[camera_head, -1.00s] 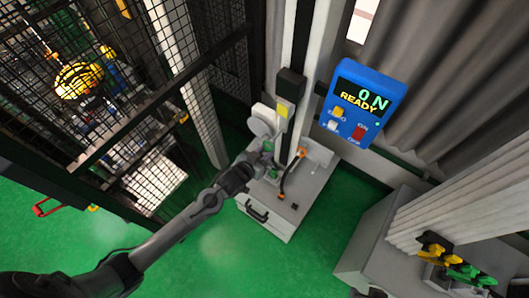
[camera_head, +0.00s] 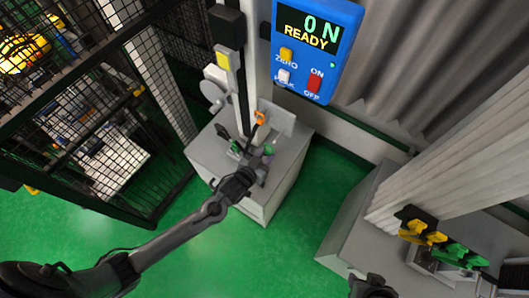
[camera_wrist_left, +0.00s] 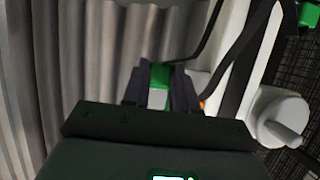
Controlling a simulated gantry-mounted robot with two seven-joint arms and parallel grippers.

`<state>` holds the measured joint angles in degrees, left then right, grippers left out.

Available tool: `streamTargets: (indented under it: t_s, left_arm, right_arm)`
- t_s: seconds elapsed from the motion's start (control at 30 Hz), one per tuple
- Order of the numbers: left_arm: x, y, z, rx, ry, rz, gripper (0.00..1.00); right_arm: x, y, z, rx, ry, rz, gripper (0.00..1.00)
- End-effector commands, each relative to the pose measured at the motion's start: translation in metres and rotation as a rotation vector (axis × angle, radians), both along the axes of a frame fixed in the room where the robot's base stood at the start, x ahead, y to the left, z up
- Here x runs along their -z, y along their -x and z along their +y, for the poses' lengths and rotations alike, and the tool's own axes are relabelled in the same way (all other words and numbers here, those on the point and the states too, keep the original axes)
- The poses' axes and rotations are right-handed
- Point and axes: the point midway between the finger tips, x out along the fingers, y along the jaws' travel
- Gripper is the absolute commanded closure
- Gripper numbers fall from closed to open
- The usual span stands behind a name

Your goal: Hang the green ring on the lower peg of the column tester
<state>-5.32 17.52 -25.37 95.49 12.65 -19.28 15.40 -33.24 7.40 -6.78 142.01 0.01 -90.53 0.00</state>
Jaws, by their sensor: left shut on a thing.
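My left gripper (camera_head: 250,160) is over the grey base of the column tester (camera_head: 257,75), in front of its pale post. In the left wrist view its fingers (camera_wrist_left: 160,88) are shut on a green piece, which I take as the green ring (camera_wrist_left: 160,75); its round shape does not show. In the head view, green shows at the fingertips (camera_head: 268,150). An orange-ended dark part (camera_head: 260,117) is on the tester just behind the gripper. I cannot make out the lower peg. My right gripper (camera_head: 372,288) shows only in part at the bottom edge.
A blue control box (camera_head: 318,45) reads 0 N READY beside the post. A black mesh cage (camera_head: 90,90) stands at the left. A grey cabinet (camera_head: 350,220) with yellow and green parts (camera_head: 460,255) stands at the right. Green floor lies between.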

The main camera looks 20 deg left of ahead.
Motion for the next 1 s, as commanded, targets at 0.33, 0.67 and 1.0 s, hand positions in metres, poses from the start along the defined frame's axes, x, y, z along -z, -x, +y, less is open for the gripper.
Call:
streamTargets:
  t_s: [0.33,0.67,1.0]
  left_arm:
    - [0.005,-0.009,-0.002,-0.001,0.0,-0.001,0.81]
    - [0.008,-0.025,-0.004,-0.001,0.0,-0.001,0.81]
    - [0.008,-0.042,-0.007,0.0,0.0,-0.001,0.81]
  right_arm:
    - [0.01,0.0,0.003,0.004,-0.011,-0.002,0.57]
    - [0.023,0.0,0.004,0.006,-0.014,-0.002,0.57]
    - [0.035,0.0,0.003,0.003,-0.01,-0.002,0.57]
